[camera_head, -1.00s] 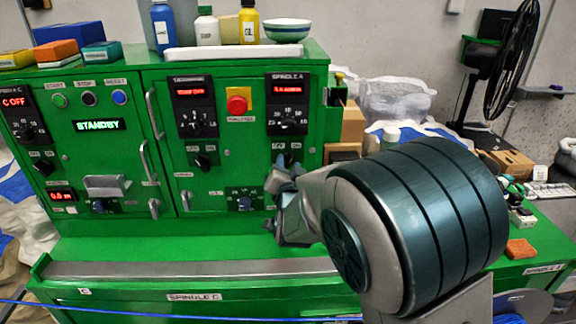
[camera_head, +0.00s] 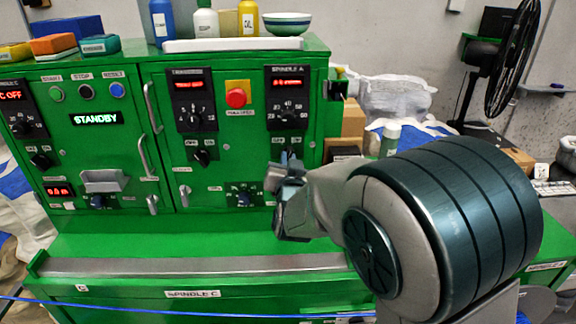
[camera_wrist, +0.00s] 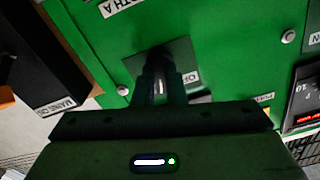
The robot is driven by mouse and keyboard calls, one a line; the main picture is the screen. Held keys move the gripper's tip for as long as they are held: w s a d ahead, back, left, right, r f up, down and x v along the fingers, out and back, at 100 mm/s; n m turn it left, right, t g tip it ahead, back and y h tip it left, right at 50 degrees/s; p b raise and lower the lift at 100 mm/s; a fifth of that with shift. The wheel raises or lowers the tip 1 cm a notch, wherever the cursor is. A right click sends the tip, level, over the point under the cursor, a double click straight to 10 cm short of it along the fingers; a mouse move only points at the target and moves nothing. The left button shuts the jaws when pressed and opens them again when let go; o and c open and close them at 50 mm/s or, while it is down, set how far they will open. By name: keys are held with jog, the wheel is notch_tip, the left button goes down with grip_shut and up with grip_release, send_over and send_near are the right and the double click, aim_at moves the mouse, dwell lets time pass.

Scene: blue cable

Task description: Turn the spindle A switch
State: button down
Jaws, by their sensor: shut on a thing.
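The spindle A panel (camera_head: 288,112) is a black dial plate with a small red display on the green cabinet's right door. The spindle A switch sits just below it, under OFF and ON marks, mostly hidden by my gripper (camera_head: 286,162) in the head view. In the wrist view, my gripper (camera_wrist: 161,88) is shut on the switch, whose dark square plate (camera_wrist: 181,60) shows behind the fingers. A label with OFF (camera_wrist: 184,80) shows beside the fingers. The exact angle of the switch is hard to tell.
A red stop button (camera_head: 236,97) and another dial panel (camera_head: 191,112) are to the left. A blue knob (camera_head: 243,199) is below. Bottles and a bowl (camera_head: 287,23) stand on the cabinet top. The green ledge (camera_head: 200,236) in front is clear.

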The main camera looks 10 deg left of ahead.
jog(key=shift+n+b, duration=0.85)
jog(key=shift+n, duration=3.75)
jog(key=c, duration=1.5)
grip_release()
jog(key=shift+s, duration=0.15)
jog(key=b+v, duration=0.3)
jog(key=v, duration=1)
jog(key=shift+s, duration=0.3)
jog(key=shift+w+d, duration=0.1)
